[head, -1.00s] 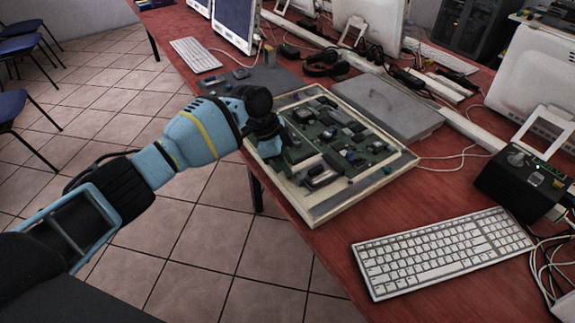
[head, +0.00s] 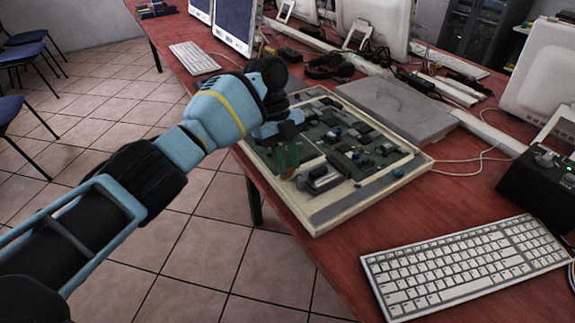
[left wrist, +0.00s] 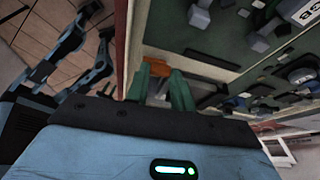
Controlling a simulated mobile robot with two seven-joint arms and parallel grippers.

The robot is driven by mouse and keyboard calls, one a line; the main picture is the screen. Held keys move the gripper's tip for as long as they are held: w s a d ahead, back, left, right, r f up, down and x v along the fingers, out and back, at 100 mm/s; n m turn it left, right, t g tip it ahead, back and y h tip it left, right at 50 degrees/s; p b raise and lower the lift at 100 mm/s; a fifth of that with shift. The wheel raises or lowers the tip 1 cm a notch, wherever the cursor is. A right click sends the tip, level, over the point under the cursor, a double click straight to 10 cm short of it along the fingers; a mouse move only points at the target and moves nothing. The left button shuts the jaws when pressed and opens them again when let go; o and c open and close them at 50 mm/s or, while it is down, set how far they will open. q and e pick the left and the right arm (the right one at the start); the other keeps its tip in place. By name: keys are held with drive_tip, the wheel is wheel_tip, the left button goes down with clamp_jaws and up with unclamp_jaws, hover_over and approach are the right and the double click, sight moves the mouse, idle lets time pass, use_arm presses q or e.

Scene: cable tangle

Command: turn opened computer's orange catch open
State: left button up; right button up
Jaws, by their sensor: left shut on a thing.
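The opened computer (head: 330,212) lies flat on the red table, a cream case with green circuit boards and chips inside. My left gripper (head: 287,168) reaches down over the left part of its boards, green fingers pointing down. In the left wrist view the orange catch (left wrist: 157,67) shows at the tips of the green fingers of the left gripper (left wrist: 162,80), which are shut on it. It lies near the case's inner edge. In the head view the catch is hidden behind the gripper. My right gripper is in neither view.
A grey panel (head: 395,108) lies behind the opened computer. A white keyboard (head: 465,268) lies in front on the right, and a black box (head: 540,185) stands at the right edge. Cables run along the table's back. Bare red table lies between computer and keyboard.

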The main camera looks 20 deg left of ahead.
use_arm(q)
drive_tip(key=shift+m+b, duration=0.35)
drive_tip(key=shift+m, duration=0.05)
idle(0.4)
drive_tip(key=o, duration=1)
drive_tip(key=shift+b+v, duration=0.45)
drive_tip(key=shift+v, duration=3.45)
drive_tip(key=shift+d, duration=0.1)
